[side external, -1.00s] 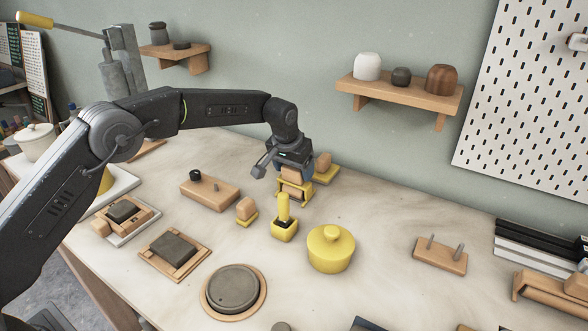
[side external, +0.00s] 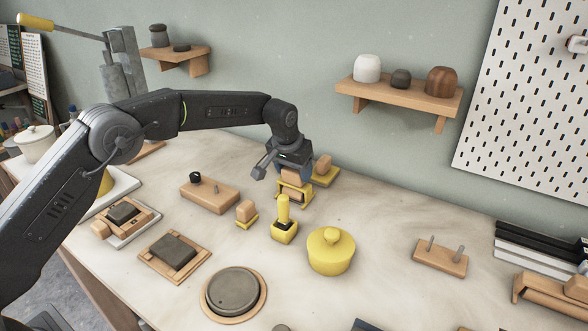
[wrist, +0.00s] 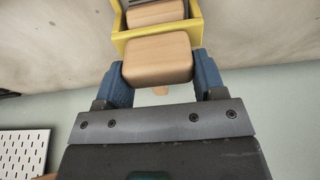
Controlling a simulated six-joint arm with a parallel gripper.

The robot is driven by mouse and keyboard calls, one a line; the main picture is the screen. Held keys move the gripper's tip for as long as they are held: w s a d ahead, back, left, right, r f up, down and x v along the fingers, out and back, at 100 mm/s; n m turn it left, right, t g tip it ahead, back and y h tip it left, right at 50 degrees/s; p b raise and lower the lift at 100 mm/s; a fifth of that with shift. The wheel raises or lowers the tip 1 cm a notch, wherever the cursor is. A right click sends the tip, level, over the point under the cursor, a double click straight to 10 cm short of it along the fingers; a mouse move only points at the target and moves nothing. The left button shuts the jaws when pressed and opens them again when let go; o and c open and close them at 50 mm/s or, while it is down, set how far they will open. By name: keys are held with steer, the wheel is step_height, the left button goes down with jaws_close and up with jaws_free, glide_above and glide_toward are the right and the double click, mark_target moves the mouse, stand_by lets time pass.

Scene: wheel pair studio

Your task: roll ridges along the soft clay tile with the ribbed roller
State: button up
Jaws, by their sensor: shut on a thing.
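My gripper (wrist: 163,80) is shut on a wooden block-shaped handle (wrist: 157,58), with one blue finger on each side. The handle is at a yellow frame (wrist: 125,40) that has another wooden piece and a dark part inside it. In the side external view my gripper (side external: 292,172) is over this yellow frame (side external: 294,199) at the back of the table. Ribs of a roller cannot be made out. A dark grey square tile (side external: 172,249) lies in a wooden tray (side external: 150,262) at the front left. A smaller dark tile (side external: 123,212) lies in another wooden holder behind it.
A yellow tool in a yellow stand (side external: 284,232), a small wooden block on a yellow base (side external: 246,212) and a yellow lidded pot (side external: 331,252) stand nearby. A round grey slab (side external: 233,288) lies in front.

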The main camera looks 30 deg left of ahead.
steer(key=shift+r, duration=3.05)
steer(key=shift+s+a+r, duration=0.15)
steer(key=shift+s+r, duration=0.1)
steer(key=s+a+r+n+g, duration=0.1)
steer(key=s+a+n, duration=0.1)
steer(key=s+n, duration=0.4)
steer(key=s+a+r+n+g+y, duration=0.1)
steer(key=s+a+n, duration=0.2)
steer(key=s, duration=1.1)
steer(key=s+a+r+n+g, duration=0.1)
steer(key=s+a+n, duration=0.2)
steer(key=s+n, duration=0.6)
steer(key=shift+s+a+y, duration=0.25)
steer(key=shift+s+y, duration=0.15)
steer(key=shift+s, duration=0.1)
steer(key=shift+f, duration=0.1)
